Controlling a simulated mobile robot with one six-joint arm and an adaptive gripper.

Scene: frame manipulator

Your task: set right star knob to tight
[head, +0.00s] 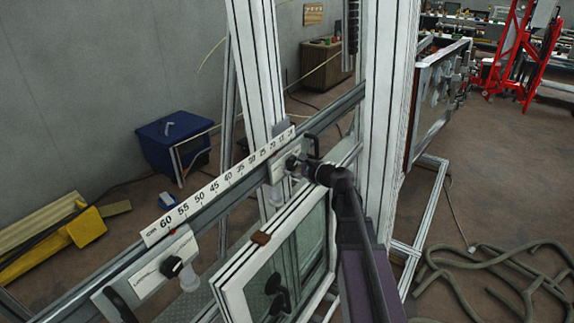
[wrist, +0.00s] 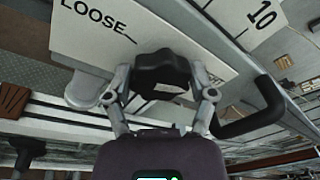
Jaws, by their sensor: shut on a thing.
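The right star knob (head: 292,162) is black and sits on a white plate on the horizontal rail. It shows large in the wrist view (wrist: 162,72), with a finger of my gripper (wrist: 163,90) on each side. My gripper is shut on this knob; it also shows in the head view (head: 303,169). The white plate (wrist: 75,38) carries the word LOOSE at upper left, with a short black line running toward the knob.
A black bent handle (wrist: 258,112) stands just right of my gripper. A second star knob (head: 172,266) sits on the left plate. A numbered scale (head: 220,185) runs along the rail. A framed glass panel (head: 275,265) is below, and a white upright (head: 388,110) stands close right.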

